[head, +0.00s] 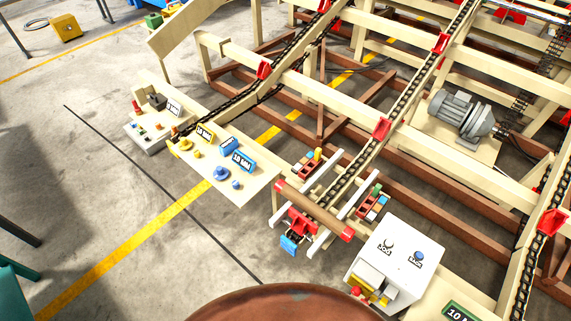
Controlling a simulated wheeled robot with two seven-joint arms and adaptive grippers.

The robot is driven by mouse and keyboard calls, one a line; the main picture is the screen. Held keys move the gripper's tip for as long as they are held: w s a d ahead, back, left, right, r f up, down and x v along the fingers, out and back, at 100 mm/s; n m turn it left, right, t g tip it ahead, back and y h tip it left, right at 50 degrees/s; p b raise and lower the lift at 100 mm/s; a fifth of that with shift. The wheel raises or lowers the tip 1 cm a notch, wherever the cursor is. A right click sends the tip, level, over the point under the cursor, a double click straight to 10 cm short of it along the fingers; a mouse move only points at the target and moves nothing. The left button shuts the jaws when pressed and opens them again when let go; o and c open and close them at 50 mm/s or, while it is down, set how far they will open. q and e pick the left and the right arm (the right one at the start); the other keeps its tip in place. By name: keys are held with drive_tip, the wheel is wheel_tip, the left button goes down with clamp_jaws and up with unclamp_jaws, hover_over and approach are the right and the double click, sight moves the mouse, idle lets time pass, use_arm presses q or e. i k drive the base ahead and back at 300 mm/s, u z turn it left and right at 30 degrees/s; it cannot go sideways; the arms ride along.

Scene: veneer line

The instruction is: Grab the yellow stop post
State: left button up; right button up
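A yellow piece with a wide base (183,146) stands at the left edge of the cream table, close to the end of a black chain. It looks like the yellow stop post, but it is small in the head view. A smaller yellow peg (196,154) stands just to its right. A blue piece of similar shape (221,173) and a small blue peg (236,184) stand nearer the front. Neither of my grippers is in view, so nothing is seen touching the yellow piece.
A white button box (395,259) stands front right. Open concrete floor (110,210) lies left.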

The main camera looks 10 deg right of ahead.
sight(318, 153)
drive_tip(key=z, duration=1.2)
drive_tip(key=k, duration=0.1)
drive_tip(key=u, duration=2.45)
drive_tip(key=i, duration=0.65)
drive_tip(key=z, duration=0.55)
drive_tip(key=i, duration=0.6)
drive_tip(key=z, duration=0.7)
